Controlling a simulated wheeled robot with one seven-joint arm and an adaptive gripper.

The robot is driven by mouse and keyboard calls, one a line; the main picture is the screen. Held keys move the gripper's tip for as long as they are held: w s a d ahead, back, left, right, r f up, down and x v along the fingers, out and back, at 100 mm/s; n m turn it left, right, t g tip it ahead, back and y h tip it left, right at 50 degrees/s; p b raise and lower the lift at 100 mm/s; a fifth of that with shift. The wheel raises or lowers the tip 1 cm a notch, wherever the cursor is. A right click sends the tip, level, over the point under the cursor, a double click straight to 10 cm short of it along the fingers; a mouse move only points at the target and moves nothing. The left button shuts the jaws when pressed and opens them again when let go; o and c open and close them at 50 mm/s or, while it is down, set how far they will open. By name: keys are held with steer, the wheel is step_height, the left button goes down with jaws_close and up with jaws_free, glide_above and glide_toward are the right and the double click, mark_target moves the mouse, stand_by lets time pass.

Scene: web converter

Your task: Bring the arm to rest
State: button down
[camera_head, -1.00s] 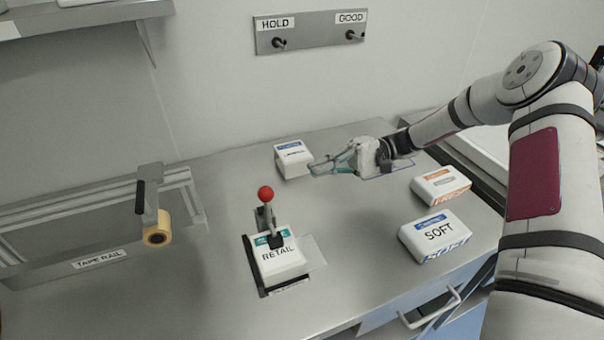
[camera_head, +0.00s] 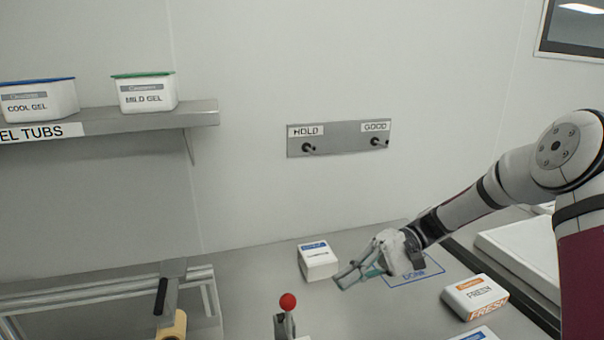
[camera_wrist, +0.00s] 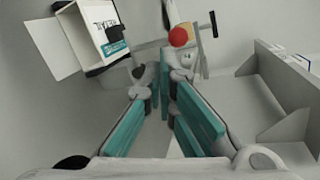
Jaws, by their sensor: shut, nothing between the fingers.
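My arm (camera_head: 520,180) comes in from the right in the head view, bent at the elbow, with its forearm sloping down to the left. My gripper (camera_head: 345,277) is at its end, over the steel table (camera_head: 250,262), just right of a small white pack (camera_head: 318,264) with a blue label. I cannot tell whether it touches that pack. The teal fingers are shut and empty; they also show in the wrist view (camera_wrist: 160,98).
The FRESH pack (camera_head: 475,294) lies at right, another pack (camera_head: 478,334) at the bottom edge. A red-knobbed lever (camera_head: 288,302) stands below the gripper; the wrist view shows its knob (camera_wrist: 179,36). A tape rail (camera_head: 110,293) is left. HOLD/GOOD pegs (camera_head: 340,139) and a tub shelf (camera_head: 150,118) are on the wall.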

steer(key=s+d+r+t+h, duration=0.3)
steer(key=s+r+h, duration=0.1)
steer(key=s, duration=0.3)
steer(key=s+d+r+t+h, duration=0.3)
steer(key=s+r+t+h, duration=0.1)
steer(key=s, duration=0.4)
steer(key=s+d+r+m+t+h, duration=0.1)
steer(key=s+d+r+t+h, duration=0.2)
steer(key=s, duration=0.5)
step_height(320, 180, up, 2)
steer(key=t+h, duration=0.1)
steer(key=h, duration=0.1)
steer(key=shift+h, duration=0.3)
